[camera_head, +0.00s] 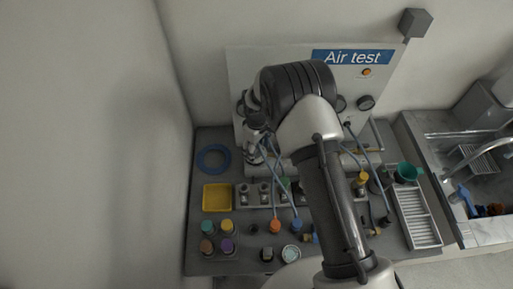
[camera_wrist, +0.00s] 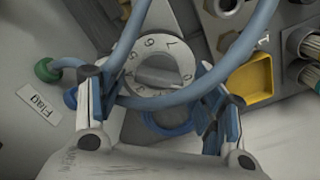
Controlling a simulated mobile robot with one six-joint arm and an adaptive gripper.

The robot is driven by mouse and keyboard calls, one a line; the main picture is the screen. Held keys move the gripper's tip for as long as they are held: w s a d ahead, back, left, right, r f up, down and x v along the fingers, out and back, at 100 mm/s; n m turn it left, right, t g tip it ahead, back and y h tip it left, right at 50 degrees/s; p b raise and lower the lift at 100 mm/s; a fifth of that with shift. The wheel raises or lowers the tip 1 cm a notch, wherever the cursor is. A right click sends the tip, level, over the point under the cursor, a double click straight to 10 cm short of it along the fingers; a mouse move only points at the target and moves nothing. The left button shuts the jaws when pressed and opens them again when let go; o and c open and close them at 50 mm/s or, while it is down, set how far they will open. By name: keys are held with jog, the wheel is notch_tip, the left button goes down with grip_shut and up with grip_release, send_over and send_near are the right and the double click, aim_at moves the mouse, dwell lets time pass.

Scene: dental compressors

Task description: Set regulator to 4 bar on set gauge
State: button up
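In the wrist view a round pale dial with numbers and a raised grip bar, likely the regulator knob (camera_wrist: 165,72), lies between the fingers of my gripper (camera_wrist: 157,90). The fingers stand apart, one on each side of the dial. I cannot tell whether they touch it. A blue-grey hose crosses the lower part of the dial and passes close to both fingers.
The Air test panel (camera_head: 240,62) stands behind the bench. Blue hoses hang before it. A yellow tray (camera_head: 216,197), a blue ring (camera_head: 213,158) and several coloured caps are at the left; a sink (camera_head: 470,160) is at the right.

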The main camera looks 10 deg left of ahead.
jog(key=c, duration=1)
jog(key=shift+o, duration=0.2)
jog(key=shift+m, duration=0.3)
